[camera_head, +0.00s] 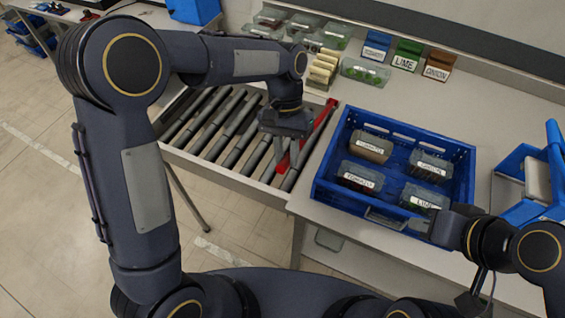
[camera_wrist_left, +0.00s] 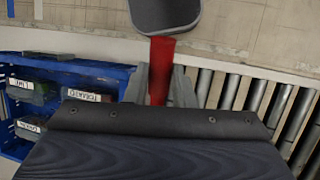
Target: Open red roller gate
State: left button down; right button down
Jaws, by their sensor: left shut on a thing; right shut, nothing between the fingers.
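The red roller gate (camera_head: 322,119) is a narrow red bar lying along the right end of the roller conveyor, beside the blue crate. My left gripper (camera_head: 287,158) reaches down over the rollers and is shut on the gate. In the left wrist view the red gate (camera_wrist_left: 160,66) runs between the two grey fingers (camera_wrist_left: 162,88); the gripper body hides its lower part. My right gripper (camera_head: 428,228) is shut and empty at the front right corner of the crate, close to its rim; I cannot tell if they touch.
The roller conveyor (camera_head: 215,125) lies left of the gate. The blue crate (camera_head: 400,128) on the table holds several labelled tubs. A blue stand (camera_head: 527,163) is at right.

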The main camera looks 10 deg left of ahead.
pick_arm(q)
jog(key=w+d+r+g, duration=0.1)
jog(key=w+r+g, duration=0.2)
jog(key=r, duration=0.6)
jog(key=shift+w+d+y, duration=0.3)
jog(key=shift+w+y, duration=0.1)
jog(key=shift+w, duration=0.7)
